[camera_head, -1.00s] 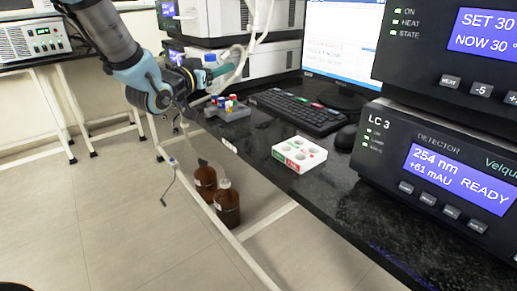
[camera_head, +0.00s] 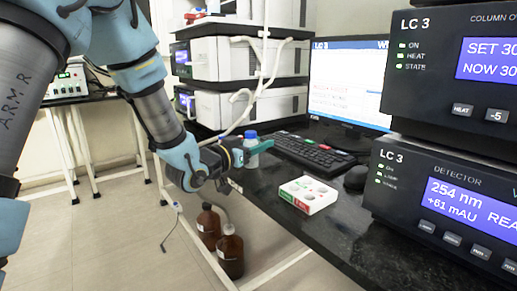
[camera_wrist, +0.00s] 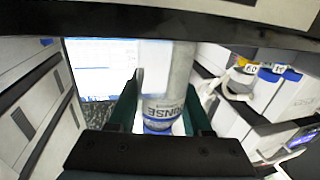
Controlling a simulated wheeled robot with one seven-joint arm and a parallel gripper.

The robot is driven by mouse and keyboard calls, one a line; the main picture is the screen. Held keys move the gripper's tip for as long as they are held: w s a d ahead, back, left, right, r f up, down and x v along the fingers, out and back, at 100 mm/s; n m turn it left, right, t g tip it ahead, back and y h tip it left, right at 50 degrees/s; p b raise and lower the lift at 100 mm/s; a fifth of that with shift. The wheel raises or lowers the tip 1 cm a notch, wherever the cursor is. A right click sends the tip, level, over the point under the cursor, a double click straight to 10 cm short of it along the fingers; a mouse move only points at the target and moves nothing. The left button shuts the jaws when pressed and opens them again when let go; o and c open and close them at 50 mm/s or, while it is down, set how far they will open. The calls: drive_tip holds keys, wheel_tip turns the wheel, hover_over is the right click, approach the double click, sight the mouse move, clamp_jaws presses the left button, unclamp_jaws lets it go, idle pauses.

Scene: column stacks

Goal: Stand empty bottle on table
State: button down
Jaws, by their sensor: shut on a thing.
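My gripper (camera_head: 250,150) is shut on a small pale bottle (camera_head: 251,160) with a blue cap. In the head view the bottle looks roughly upright, cap on top, at the left edge of the black bench table (camera_head: 345,225). Whether its base touches the table cannot be told. In the wrist view the bottle (camera_wrist: 170,75) lies between the two teal fingers of my gripper (camera_wrist: 160,108). Part of its printed label shows, with the blue cap at the lower end. Whether it is empty cannot be told.
Two brown bottles (camera_head: 230,252) stand below the bench.

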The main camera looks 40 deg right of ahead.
drive_tip(key=shift+f, duration=0.45)
drive_tip(key=shift+f, duration=0.2)
drive_tip(key=shift+c, duration=1.6)
unclamp_jaws()
drive_tip(key=shift+r, duration=0.1)
drive_tip(key=shift+r, duration=0.25)
drive_tip(key=s+a, duration=0.2)
drive_tip(key=a, duration=1)
drive_tip(key=shift+f, duration=0.15)
drive_tip(key=shift+w, duration=0.1)
